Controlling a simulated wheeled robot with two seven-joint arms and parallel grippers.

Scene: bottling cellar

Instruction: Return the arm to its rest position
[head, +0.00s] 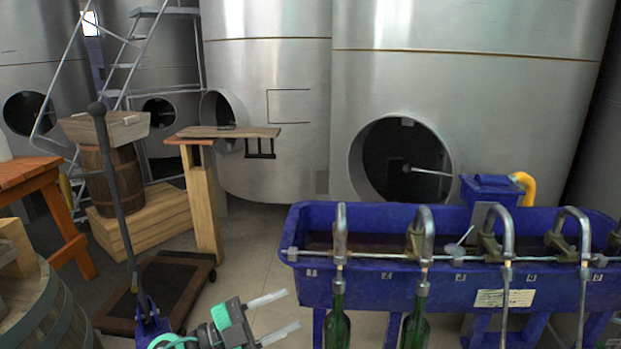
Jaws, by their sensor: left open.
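My left gripper (292,309) is low in the middle of the head view, with a teal body and two pale fingers pointing right. The fingers are spread apart with nothing between them. In the picture they are just left of the blue filling trough and a green bottle (337,330) under its first spout. I cannot tell how far apart they are in depth. Most of my left arm is below the frame. My right gripper does not show.
The blue trough (405,275) with several metal spouts fills the right front. A second green bottle (415,328) hangs there. A dark lever (118,190) rises at the left from a blue base. A wheeled dolly (190,285), a barrel (112,175) and steel tanks (265,80) stand behind.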

